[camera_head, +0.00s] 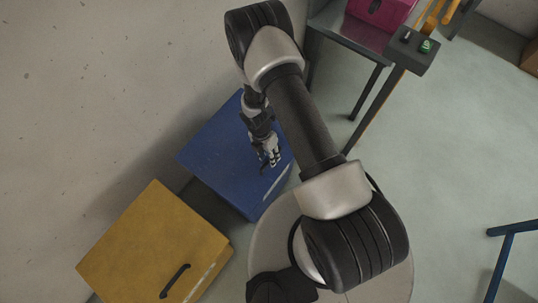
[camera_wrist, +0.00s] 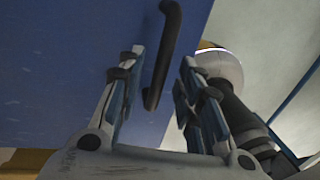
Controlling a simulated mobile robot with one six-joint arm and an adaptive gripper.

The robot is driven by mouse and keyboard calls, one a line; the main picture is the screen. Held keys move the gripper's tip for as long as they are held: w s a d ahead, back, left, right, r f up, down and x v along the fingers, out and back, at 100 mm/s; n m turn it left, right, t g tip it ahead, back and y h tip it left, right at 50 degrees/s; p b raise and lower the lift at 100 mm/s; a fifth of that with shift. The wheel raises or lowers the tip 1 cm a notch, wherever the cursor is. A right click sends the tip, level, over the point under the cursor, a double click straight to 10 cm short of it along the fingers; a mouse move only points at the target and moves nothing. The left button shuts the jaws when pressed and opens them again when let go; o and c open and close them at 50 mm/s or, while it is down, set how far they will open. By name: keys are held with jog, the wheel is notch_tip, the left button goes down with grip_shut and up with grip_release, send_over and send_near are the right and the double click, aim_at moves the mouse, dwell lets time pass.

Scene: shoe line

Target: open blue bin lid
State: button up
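The blue bin (camera_head: 212,150) stands left of the middle in the head view, and its lid is closed. The lid fills the left of the wrist view (camera_wrist: 60,60). Its black bar handle (camera_wrist: 165,50) shows in the wrist view, in the gap between my fingertips and running up past them. My gripper (camera_head: 271,158) is over the lid near its right edge in the head view. Its two fingers (camera_wrist: 162,58) are apart in the wrist view, with nothing clamped. I cannot tell whether a finger touches the handle. My arm and gripper hide part of the lid.
A yellow bin (camera_head: 150,240) with a black handle (camera_head: 174,281) stands at lower left, close to the blue bin. A metal table with a magenta box (camera_head: 382,12) is at the top. A blue frame (camera_head: 510,230) is at right. Open floor lies at right.

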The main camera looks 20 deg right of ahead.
jog(key=shift+c, duration=0.4)
grip_shut()
